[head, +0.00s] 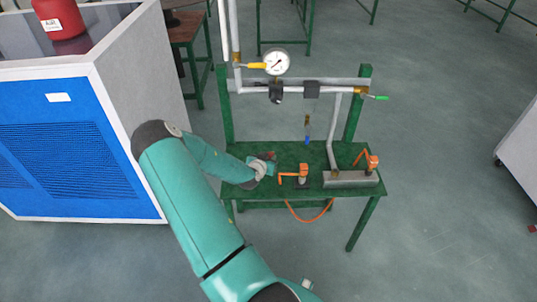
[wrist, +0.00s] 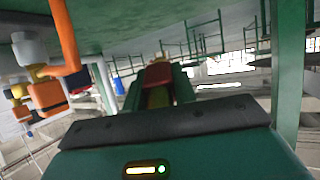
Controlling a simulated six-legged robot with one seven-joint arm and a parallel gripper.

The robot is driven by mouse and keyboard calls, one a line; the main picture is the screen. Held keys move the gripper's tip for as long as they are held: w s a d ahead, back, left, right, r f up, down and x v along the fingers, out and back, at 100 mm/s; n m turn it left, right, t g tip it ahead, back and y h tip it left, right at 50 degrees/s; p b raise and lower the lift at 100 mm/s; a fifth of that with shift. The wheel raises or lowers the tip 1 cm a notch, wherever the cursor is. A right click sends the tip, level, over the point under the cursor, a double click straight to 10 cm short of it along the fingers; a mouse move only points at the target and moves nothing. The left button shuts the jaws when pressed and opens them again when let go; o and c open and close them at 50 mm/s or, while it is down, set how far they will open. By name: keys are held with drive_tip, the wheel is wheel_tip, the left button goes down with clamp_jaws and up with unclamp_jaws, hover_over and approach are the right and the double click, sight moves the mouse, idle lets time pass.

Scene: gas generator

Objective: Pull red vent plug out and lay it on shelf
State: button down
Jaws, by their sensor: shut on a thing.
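My gripper (head: 266,163) is low over the left part of the green shelf (head: 290,155) of the stand. In the wrist view my gripper (wrist: 158,92) is shut on the red vent plug (wrist: 158,74), which shows between the fingertips. In the head view only a small bit of the red plug (head: 268,155) shows by the fingers, and the rest is hidden. I cannot tell whether the plug touches the shelf or a socket.
An orange-handled valve (head: 296,175) stands right of my gripper, and another orange valve (head: 369,161) is on the grey block (head: 350,179). A pressure gauge (head: 276,62) and pipes rise behind. A blue-fronted cabinet (head: 80,140) is at left.

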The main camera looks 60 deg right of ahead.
drive_tip(key=shift+f, duration=2.9)
drive_tip(key=c, duration=1.1)
unclamp_jaws()
drive_tip(key=shift+o, duration=0.2)
drive_tip(key=shift+r, duration=1.5)
drive_tip(key=v, duration=0.6)
